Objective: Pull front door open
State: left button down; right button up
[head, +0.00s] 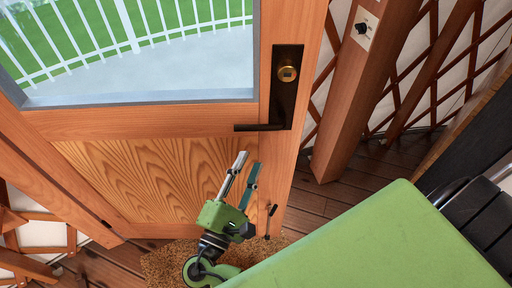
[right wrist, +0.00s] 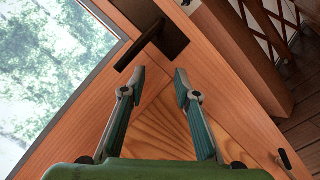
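The front door (head: 160,122) is wooden with a large window and fills the left of the head view. A dark plate (head: 287,85) with a brass lock carries a dark lever handle (head: 258,127) pointing left; the lever also shows in the right wrist view (right wrist: 139,46). My right gripper (head: 248,164) is open and empty, below the lever and apart from it. In the right wrist view its fingertips (right wrist: 160,76) point up toward the lever, with clear space between them. I cannot tell whether the door is ajar. My left gripper is not in view.
A wooden post (head: 355,100) with a small switch plate (head: 362,28) stands right of the door, before the lattice wall (head: 405,75). A brown mat (head: 165,264) lies on the plank floor at the door's foot. A small dark fitting (head: 270,219) is low at the door's right edge.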

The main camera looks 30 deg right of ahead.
jog(key=shift+v, duration=1.65)
